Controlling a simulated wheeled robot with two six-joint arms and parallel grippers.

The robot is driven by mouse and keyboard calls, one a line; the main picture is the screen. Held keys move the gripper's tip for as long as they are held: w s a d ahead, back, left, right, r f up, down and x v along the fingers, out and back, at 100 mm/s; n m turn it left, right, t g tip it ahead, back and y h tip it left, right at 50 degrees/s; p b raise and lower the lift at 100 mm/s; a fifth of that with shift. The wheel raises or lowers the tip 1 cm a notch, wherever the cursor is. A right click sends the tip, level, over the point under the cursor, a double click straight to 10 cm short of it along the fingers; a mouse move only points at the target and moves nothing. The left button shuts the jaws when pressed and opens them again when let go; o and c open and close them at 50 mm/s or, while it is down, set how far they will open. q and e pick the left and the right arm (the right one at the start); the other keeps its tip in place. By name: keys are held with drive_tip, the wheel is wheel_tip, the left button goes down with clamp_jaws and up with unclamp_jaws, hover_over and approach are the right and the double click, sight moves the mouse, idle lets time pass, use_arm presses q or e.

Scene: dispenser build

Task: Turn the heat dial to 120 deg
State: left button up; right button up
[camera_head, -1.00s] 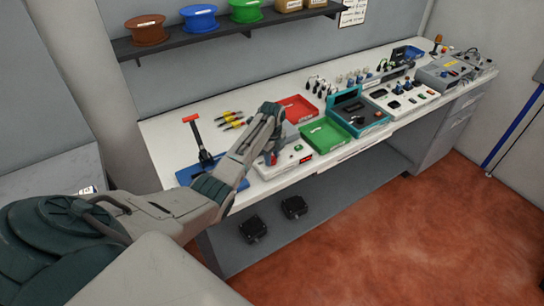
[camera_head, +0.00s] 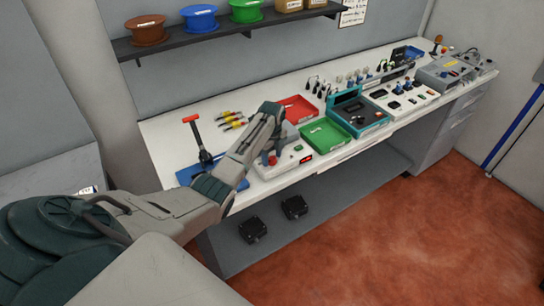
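A light grey box-shaped unit (camera_head: 291,160) stands at the front edge of the workbench, with a small red display (camera_head: 306,158) and a green button (camera_head: 298,147) on it. The display is too small to read. A small red round part (camera_head: 272,160) shows at its left; I cannot tell whether this is the heat dial. My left gripper (camera_head: 273,150) points down at the left part of the unit, beside or over the red part. Its fingers are small and partly hidden by my arm, so contact and opening are unclear. My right gripper is out of view.
A red-handled press (camera_head: 203,150) on a blue base stands left of my arm. Yellow-handled tools (camera_head: 232,122) lie behind.

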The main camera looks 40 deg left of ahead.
sight(272, 157)
use_arm(q)
wheel_tip(272, 157, up, 9)
drive_tip(key=b, duration=0.3)
drive_tip(key=shift+r+b, duration=0.2)
drive_tip(key=shift+b, duration=0.2)
drive_tip(key=shift+r, duration=0.7)
